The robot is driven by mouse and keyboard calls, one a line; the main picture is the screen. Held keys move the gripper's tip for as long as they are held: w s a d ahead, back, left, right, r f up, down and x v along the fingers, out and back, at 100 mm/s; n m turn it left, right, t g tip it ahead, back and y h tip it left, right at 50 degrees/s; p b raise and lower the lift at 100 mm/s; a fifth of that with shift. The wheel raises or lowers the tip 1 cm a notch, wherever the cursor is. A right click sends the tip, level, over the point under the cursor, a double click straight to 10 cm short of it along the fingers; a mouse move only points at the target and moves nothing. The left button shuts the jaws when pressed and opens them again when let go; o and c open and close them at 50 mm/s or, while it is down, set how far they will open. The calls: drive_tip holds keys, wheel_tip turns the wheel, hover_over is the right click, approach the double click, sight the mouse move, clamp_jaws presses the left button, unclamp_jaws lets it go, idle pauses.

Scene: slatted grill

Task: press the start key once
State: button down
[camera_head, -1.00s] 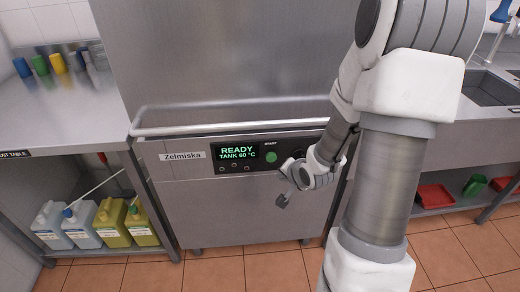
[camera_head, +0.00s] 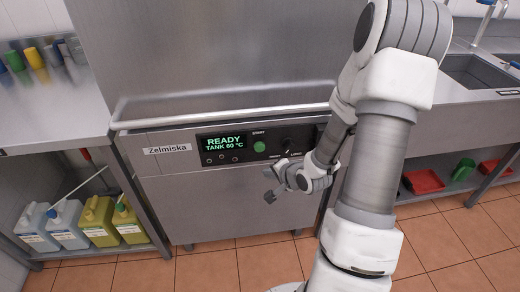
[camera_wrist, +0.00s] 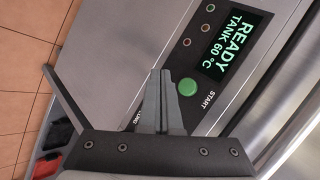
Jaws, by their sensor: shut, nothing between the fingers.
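The start key is a round green button (camera_head: 259,147) under the word START, on the dark control panel right of the lit display (camera_head: 222,144). The display reads READY, TANK 60 °C. The key also shows whole in the wrist view (camera_wrist: 188,87). My gripper (camera_head: 270,172) is in front of the machine, below and slightly right of the key. In the wrist view my gripper's fingers (camera_wrist: 161,74) are together and empty, with their tips just left of the key. I cannot tell the exact gap to the panel, but no contact with the key is seen.
A dark knob (camera_head: 287,146) sits right of the key, and small round buttons lie below the display. A long bar handle (camera_head: 215,119) runs above the panel. Jugs (camera_head: 98,222) stand lower left; a sink (camera_head: 478,72) is at right.

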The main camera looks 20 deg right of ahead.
sight(260, 150)
drive_tip(key=w+d, duration=0.2)
drive_tip(key=w, duration=0.5)
drive_tip(key=shift+w+p, duration=0.25)
drive_tip(key=shift+p, duration=0.1)
drive_tip(key=shift+d, duration=0.1)
idle(1.6)
drive_tip(key=shift+w+d+p, duration=0.1)
drive_tip(key=shift+w+p, duration=0.2)
drive_tip(key=shift+w, duration=0.1)
drive_tip(key=shift+w+d+p, duration=0.25)
drive_tip(key=shift+w+p, duration=0.1)
drive_tip(key=shift+w, duration=0.5)
idle(1.0)
drive_tip(key=shift+s, duration=0.1)
drive_tip(key=shift+s+a, duration=0.2)
drive_tip(key=shift+s, duration=0.4)
drive_tip(key=shift+s+a, duration=0.15)
drive_tip(key=shift+s, duration=0.4)
drive_tip(key=shift+s+a, duration=0.25)
drive_tip(key=shift+s, duration=0.55)
drive_tip(key=shift+s+a, duration=0.2)
drive_tip(key=shift+s, duration=0.6)
drive_tip(key=shift+s+a, duration=0.25)
drive_tip(key=shift+s, duration=0.55)
